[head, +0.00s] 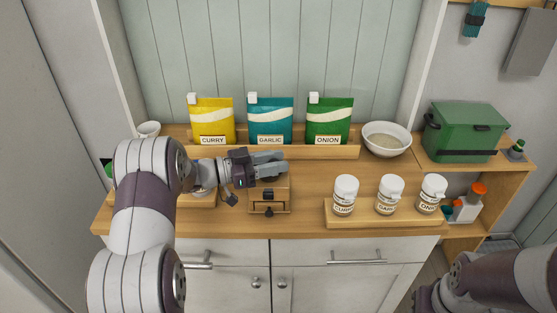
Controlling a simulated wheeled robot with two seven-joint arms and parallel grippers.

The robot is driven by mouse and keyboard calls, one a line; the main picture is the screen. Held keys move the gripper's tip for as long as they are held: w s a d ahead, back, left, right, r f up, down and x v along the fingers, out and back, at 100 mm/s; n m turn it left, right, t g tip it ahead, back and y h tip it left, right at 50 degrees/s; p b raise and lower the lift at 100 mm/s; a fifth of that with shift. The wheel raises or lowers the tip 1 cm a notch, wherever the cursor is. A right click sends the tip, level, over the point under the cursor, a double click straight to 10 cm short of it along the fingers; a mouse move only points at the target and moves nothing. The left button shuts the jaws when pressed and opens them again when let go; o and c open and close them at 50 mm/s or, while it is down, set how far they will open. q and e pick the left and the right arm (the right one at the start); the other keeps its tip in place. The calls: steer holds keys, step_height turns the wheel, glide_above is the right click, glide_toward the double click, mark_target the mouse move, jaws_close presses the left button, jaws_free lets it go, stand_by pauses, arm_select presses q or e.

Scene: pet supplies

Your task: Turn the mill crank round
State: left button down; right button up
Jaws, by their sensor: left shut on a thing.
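The mill (269,197) is a small wooden box with a dark front piece, standing at the middle front of the wooden counter. My left gripper (276,164) reaches in from the left over the top of the mill, fingers pointing right. It is shut on the mill crank, which the fingers and wrist mostly hide. I cannot make out the crank's angle. My right gripper is not seen; only part of my right arm shows at the lower right.
Curry (211,122), garlic (270,122) and onion (329,121) bags stand on a rack behind the mill. A bowl (386,138) is right of them. Labelled white jars (390,195) stand on a wooden tray (370,219) at front right. A green bin (464,131) is further right.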

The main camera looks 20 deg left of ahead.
arm_select(q)
steer(key=shift+s+a+m+g+h, duration=0.1)
steer(key=shift+a+m+g+h, duration=0.15)
steer(key=shift+m+g+h, duration=0.35)
steer(key=c, duration=0.8)
jaws_free()
steer(key=shift+c, duration=0.2)
steer(key=b+v, duration=0.3)
steer(key=v, duration=0.9)
steer(key=shift+a+r, duration=0.25)
steer(key=shift+a, duration=0.1)
steer(key=shift+s, duration=0.1)
